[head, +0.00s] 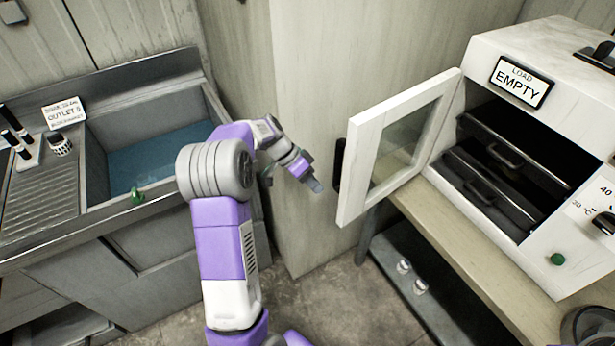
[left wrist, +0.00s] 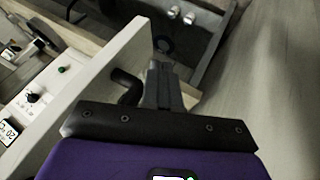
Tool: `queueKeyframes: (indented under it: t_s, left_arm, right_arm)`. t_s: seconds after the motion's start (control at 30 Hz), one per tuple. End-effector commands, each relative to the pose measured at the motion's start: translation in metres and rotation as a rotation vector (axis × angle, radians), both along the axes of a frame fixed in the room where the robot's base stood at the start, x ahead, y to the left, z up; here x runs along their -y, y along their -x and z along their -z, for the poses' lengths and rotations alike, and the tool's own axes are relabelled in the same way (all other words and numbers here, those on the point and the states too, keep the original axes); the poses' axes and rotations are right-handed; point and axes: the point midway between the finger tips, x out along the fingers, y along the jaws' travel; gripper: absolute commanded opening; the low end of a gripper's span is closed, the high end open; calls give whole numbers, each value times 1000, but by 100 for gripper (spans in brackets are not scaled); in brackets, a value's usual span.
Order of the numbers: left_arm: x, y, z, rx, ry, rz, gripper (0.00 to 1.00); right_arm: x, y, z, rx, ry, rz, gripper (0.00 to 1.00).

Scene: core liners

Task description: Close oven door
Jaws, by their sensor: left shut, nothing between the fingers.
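The white oven (head: 490,55) stands on a bench at the right in the head view. Its door (head: 352,180) is swung open to the left, with a glass pane and a black handle (head: 339,165) on its outer face. Two dark drawers or trays show inside the oven. My left gripper (head: 315,186) is shut and empty, just left of the door's outer face and handle. In the left wrist view the shut fingers (left wrist: 161,85) are close beside the door (left wrist: 105,80) and its black handle (left wrist: 127,86); contact cannot be told. My right gripper is not in view.
A sink (head: 150,155) with water is at the left. The wooden bench (head: 440,235) holds the oven, with a low shelf (head: 400,290) and small jars beneath it. A wall panel stands behind my left arm. The floor in front is free.

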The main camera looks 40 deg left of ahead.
Motion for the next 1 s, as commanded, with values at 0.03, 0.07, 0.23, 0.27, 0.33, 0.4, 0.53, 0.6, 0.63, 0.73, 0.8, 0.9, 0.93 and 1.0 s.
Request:
queueKeyframes:
  t_s: [0.03,0.07,0.23,0.27,0.33,0.4,0.53,0.6,0.63,0.73,0.8,0.9,0.93,1.0]
  left_arm:
    - [7,-2,11,-5,2,3,0]
    - [11,-4,17,-5,2,3,0]
    - [33,-6,29,1,0,3,0]
    - [37,-4,29,0,-1,2,0]
    - [45,-2,29,0,0,2,0]
    - [51,0,28,0,0,0,0]
    - [58,1,29,0,-1,-1,0]
    - [58,2,29,-2,-1,-2,0]
    - [59,2,29,-2,-1,-2,0]
    - [59,2,29,-2,-1,-2,0]
    - [58,2,29,-1,-1,-1,0]
    - [59,2,29,0,-1,-1,0]
    - [60,2,29,-1,0,-2,0]
    - [63,2,29,0,-1,-4,0]
  right_arm:
    - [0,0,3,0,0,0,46]
    - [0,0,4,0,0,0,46]
    - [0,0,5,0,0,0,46]
    - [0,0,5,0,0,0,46]
    - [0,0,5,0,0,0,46]
    - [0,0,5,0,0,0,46]
    - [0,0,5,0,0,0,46]
    - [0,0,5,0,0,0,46]
    - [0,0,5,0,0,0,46]
    - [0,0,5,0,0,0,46]
    - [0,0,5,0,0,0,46]
    - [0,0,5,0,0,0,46]
    - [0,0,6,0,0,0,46]
    - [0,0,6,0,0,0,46]
